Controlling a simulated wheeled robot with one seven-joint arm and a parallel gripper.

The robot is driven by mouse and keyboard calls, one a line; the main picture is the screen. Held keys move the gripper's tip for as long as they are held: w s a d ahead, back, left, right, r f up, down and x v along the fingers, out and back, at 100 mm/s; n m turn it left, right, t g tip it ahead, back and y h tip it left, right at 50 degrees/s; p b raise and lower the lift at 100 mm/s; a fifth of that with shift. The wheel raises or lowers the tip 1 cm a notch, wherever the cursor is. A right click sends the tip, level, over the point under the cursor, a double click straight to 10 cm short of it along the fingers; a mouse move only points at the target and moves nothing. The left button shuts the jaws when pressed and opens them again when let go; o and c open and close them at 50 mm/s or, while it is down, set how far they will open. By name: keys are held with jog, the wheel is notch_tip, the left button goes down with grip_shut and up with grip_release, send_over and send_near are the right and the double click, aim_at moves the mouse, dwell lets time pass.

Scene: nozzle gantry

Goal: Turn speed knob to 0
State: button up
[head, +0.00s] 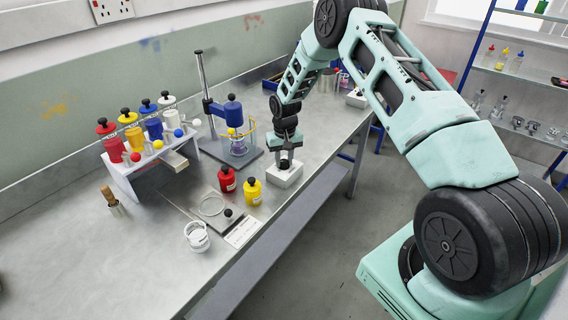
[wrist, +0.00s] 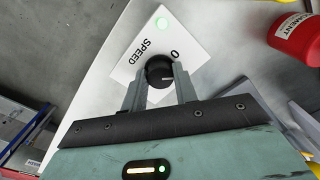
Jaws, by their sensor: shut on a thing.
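The speed knob (wrist: 159,71) is a round black knob on a white box marked SPEED and 0 (wrist: 139,52). My gripper (wrist: 159,82) is shut on the knob, with one finger on each side of it. A light line on the knob shows between the fingers; where it points is hard to tell.
A red bottle (head: 227,180) and a yellow bottle (head: 252,191) stand just left of the box. A stand with a blue motor (head: 233,113) is behind it. A rack of coloured bottles (head: 120,178) stands further left.

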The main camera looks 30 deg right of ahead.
aim_at(285, 160)
jog(key=n+b, duration=0.2)
jog(key=n, duration=0.2)
jog(key=shift+f+n+b, duration=0.15)
jog(key=shift+n+b, duration=0.8)
jog(key=shift+n, duration=1.35)
jog(key=o, duration=1)
jog(key=shift+r, duration=0.25)
jog(key=r+b, duration=0.2)
jog(key=r, duration=0.6)
jog(key=r+b, duration=0.1)
jog(key=r, duration=0.8)
jog(key=shift+w+d+r+b, duration=0.1)
jog(key=shift+d+r+b, duration=0.1)
jog(key=shift+b, duration=0.2)
